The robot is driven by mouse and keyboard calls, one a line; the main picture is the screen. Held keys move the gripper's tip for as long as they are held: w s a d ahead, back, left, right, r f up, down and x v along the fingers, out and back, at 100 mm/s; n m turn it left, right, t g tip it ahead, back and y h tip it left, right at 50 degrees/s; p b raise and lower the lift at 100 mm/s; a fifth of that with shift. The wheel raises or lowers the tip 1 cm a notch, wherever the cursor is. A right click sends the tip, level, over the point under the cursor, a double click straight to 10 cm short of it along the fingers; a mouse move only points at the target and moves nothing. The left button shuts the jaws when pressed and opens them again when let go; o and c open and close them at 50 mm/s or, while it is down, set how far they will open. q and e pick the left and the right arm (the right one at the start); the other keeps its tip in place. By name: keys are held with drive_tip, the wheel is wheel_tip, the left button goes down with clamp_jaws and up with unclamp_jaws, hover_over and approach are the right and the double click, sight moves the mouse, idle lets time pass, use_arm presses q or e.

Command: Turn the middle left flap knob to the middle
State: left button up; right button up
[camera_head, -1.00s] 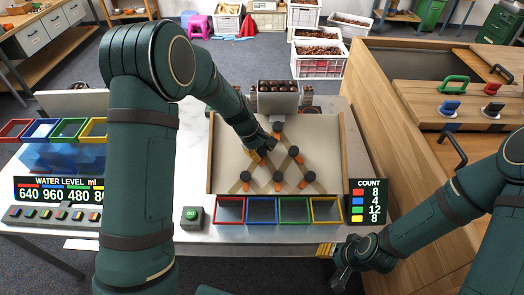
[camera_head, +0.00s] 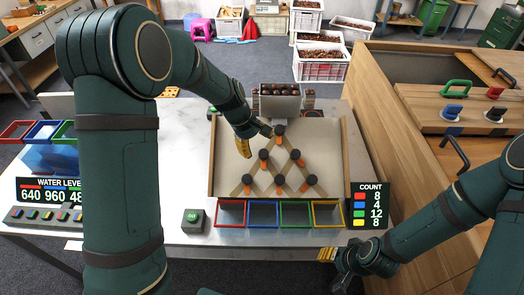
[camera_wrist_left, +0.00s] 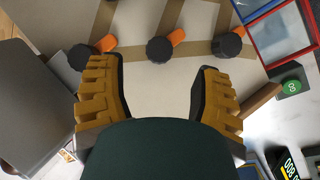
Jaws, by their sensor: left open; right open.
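The sloped board (camera_head: 226,155) carries several black round knobs with orange flaps in a triangle. The middle left flap knob (camera_head: 264,155) is uncovered, its orange flap pointing towards the bins. In the left wrist view the same knob (camera_wrist_left: 160,48) lies between and beyond my fingers, its orange part towards the upper right. My left gripper (camera_head: 252,142) is open and empty over the board, just up and left of this knob; its yellow-padded fingers (camera_wrist_left: 152,75) are wide apart in the wrist view. My right gripper (camera_head: 338,258) is open, low beside the table's front edge, apart from the board.
Red, blue, green and yellow bins (camera_head: 263,226) line the board's front edge. A chestnut hopper (camera_head: 279,104) stands behind it. A green button (camera_head: 193,220) is at left, a count display (camera_head: 369,206) at right. A wooden cabinet (camera_head: 418,140) bounds the right.

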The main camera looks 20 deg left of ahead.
use_arm(q)
drive_tip(key=shift+v, duration=2.8)
drive_tip(key=shift+f, duration=0.1)
